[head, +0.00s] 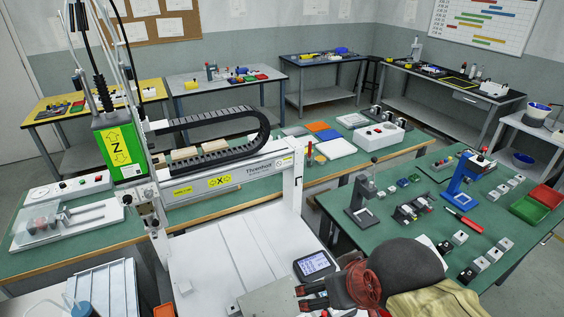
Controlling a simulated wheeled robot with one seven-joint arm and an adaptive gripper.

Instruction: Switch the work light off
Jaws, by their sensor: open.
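My gripper (304,297) is at the bottom centre, its two dark-red-tipped fingers apart and pointing left, empty, beside a small screen unit (315,264). I cannot make out which thing is the work light or its switch. A white control box with coloured buttons (70,188) lies on the left end of the green bench. Another white box with red buttons (378,136) stands on the same bench further right. The gripper is apart from both boxes. Whether a lamp is lit cannot be told.
A right green table (400,235) holds a blue press (462,180), red and green bins (530,208) and small blocks. A dark rounded object (405,262) is near the gripper.

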